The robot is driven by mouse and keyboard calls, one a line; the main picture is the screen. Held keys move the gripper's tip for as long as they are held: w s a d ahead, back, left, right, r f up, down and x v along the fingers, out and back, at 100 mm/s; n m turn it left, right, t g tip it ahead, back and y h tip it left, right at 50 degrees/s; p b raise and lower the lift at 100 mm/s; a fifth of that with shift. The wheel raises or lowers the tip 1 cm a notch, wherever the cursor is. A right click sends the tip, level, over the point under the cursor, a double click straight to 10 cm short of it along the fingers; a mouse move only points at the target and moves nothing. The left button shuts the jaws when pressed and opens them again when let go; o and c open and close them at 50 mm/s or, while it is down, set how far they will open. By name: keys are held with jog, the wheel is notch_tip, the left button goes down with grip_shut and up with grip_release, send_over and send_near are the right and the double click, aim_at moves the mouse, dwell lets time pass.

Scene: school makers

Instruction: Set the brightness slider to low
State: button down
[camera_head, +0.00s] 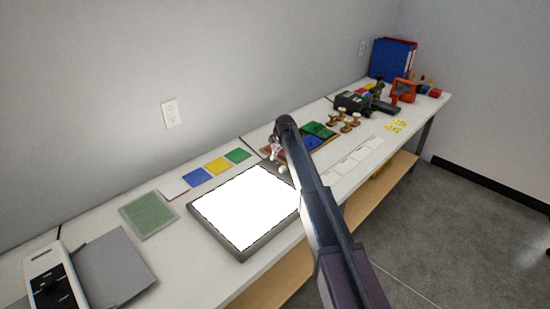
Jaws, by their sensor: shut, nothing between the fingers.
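A light pad with a grey frame (268,236) lies on the table, and its glowing panel (245,207) is bright white. My arm reaches from the lower right to the pad's far right edge. My gripper (279,160) points down there, small in the picture, and is shut with nothing held. A small pale round piece shows beside it at the pad's edge; I cannot tell whether it is the slider knob or whether the gripper touches it. The slider's track and setting cannot be made out, and my arm hides the pad's right corner.
Coloured squares (217,165) and a green sheet (149,215) lie left of the pad. A white device with a black panel (50,288) is at lower left. A tray with coloured compartments (316,135), wooden pieces (350,122) and tools stand beyond. The wall runs behind the table.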

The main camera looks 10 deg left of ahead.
aim_at(288, 177)
jog(key=b+x, duration=0.2)
jog(key=x, duration=0.1)
jog(key=shift+f, duration=0.15)
jog(key=shift+s+d+r, duration=0.15)
jog(key=shift+s+d, duration=0.4)
jog(key=shift+d, duration=0.05)
jog(key=shift+s+d+r, duration=0.15)
jog(key=shift+s+d, duration=0.35)
jog(key=shift+d, duration=0.15)
jog(key=shift+s+d, duration=0.2)
jog(key=shift+d, duration=0.2)
jog(key=shift+s+d, duration=1.1)
jog(key=shift+d, duration=0.2)
jog(key=shift+s+d, duration=1.05)
jog(key=shift+d, duration=0.3)
jog(key=shift+f, duration=0.1)
